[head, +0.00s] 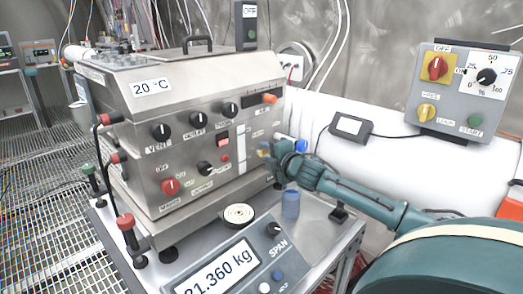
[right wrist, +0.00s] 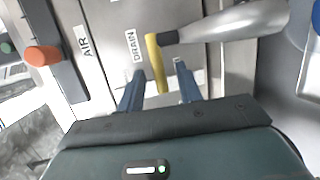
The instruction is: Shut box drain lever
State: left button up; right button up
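The steel box (head: 200,130) stands on the bench with its front panel of knobs facing me. Its drain lever has a yellow handle (right wrist: 156,58) beside the DRAIN label in the right wrist view. The handle runs up and down that picture, with a dark stub joining it to a grey metal pipe at right. In the head view a small yellow part (head: 263,149) shows just left of my right gripper (head: 284,158). My right gripper (right wrist: 158,72) is open, one blue finger on each side of the handle's lower part, apparently with gaps. My left gripper is not in view.
An orange handle (right wrist: 43,56) sits by the AIR label. On the bench are a blue cup (head: 290,204), a round dish (head: 239,215) and a scale display (head: 225,270). A switch panel (head: 463,90) stands at right.

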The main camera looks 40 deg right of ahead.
aim_at(266, 153)
jog(key=shift+x, duration=1.85)
jog(key=shift+c, duration=0.3)
grip_shut()
